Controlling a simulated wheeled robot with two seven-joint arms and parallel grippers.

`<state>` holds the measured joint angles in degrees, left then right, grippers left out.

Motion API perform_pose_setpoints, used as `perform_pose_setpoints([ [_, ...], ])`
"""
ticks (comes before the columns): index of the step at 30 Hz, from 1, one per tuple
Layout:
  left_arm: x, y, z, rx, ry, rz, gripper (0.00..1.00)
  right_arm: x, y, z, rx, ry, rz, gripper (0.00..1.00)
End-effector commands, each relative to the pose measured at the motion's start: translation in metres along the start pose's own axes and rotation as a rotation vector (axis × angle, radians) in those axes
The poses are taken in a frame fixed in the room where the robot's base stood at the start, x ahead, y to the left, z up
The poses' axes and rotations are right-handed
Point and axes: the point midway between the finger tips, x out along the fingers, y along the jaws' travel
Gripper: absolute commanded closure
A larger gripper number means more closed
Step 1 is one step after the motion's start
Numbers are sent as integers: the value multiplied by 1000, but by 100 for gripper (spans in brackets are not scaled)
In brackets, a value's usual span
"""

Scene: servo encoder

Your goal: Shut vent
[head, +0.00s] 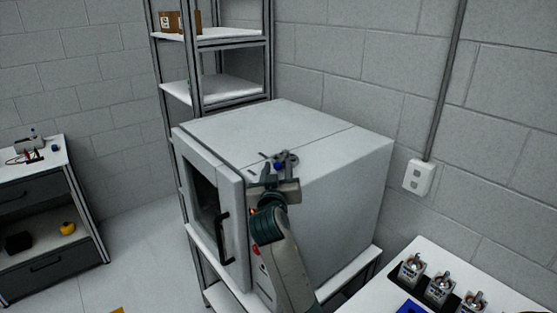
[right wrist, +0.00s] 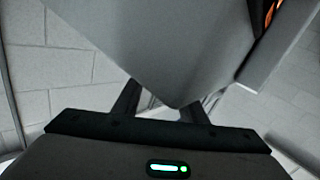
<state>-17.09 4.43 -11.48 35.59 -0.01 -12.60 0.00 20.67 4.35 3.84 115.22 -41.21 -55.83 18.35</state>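The grey box-shaped oven or chamber (head: 330,165) stands on a white-topped stand, with its windowed front door (head: 212,205) at the left. A small dark grey fitting with a bit of blue (head: 279,160), which may be the vent, shows at the top of the chamber; my right gripper partly covers it, so its setting is unclear. My right gripper (head: 279,175) is beside the chamber's upper edge, close to this fitting. In the right wrist view its two fingers (right wrist: 160,108) are apart, with a grey corner of the chamber (right wrist: 165,60) beyond them. My left gripper is out of view.
A metal rack (head: 225,90) with a cardboard box stands behind the chamber. A white table (head: 385,300) with several small metal devices is at the lower right. A drawer bench (head: 45,220) stands at the left. The floor between is mostly clear.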

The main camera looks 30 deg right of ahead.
Motion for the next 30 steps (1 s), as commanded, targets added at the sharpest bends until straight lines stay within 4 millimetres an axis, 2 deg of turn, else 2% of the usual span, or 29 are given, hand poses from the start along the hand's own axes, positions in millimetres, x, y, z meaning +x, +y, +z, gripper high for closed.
perform_pose_setpoints([
  [14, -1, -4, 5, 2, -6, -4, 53, -3, 0, 0, 0, 0, 2, 62],
  [15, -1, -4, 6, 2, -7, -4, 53, -3, 0, 0, 0, 0, 2, 64],
  [19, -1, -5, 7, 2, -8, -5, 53, -3, 0, 0, 0, 0, 2, 95],
  [20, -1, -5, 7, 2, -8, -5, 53, -3, 0, 0, 0, 0, 2, 100],
  [30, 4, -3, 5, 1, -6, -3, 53, 0, -4, 1, 1, -1, 5, 100],
])
